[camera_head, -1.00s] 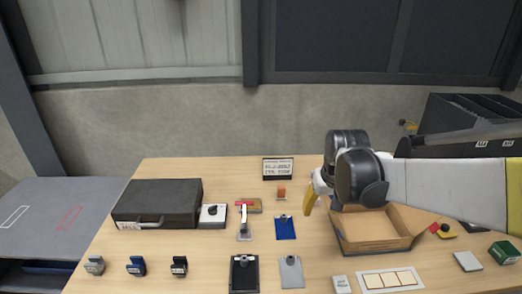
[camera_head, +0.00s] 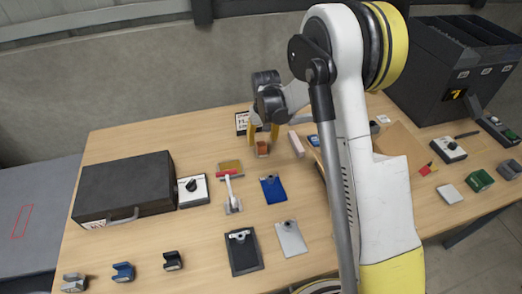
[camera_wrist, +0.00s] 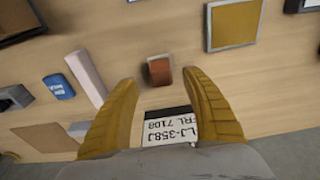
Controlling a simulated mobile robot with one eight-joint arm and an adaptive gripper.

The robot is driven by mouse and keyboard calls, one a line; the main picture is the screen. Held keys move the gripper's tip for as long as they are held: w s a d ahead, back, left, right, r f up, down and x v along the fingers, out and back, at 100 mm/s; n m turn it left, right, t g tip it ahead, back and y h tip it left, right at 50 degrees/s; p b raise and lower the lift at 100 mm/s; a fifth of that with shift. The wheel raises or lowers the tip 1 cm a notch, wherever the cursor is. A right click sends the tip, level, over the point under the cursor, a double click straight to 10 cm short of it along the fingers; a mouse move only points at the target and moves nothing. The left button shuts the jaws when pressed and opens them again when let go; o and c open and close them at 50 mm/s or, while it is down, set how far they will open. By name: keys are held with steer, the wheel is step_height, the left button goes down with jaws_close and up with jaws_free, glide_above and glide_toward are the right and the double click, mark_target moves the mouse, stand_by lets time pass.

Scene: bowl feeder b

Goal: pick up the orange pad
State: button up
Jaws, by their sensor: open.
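The orange pad (camera_head: 263,148) is a small orange-brown block near the back of the wooden table, in front of the label sign. It also shows in the wrist view (camera_wrist: 159,70), with a darker reddish side. My gripper (camera_head: 263,134) is above the pad, its two yellow fingers spread and pointing down. In the wrist view the gripper (camera_wrist: 158,80) is open and empty. The pad lies just past the fingertips, between their lines, and I see no contact. The gap in height is hard to tell.
The label sign (camera_wrist: 168,128) stands close behind the pad, partly between the fingers. A pale bar (camera_head: 296,144) and a blue item (camera_wrist: 58,86) lie to one side. A dark case (camera_head: 124,186) is farther left.

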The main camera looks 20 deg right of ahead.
mark_target(262, 144)
steer(key=f, duration=0.1)
steer(key=f+b, duration=0.1)
steer(key=f, duration=0.1)
steer(key=w+f, duration=0.1)
steer(key=f, duration=0.1)
steer(key=shift+b, duration=0.35)
steer(key=shift+s+r, duration=0.1)
steer(key=shift+c, duration=0.5)
jaws_close()
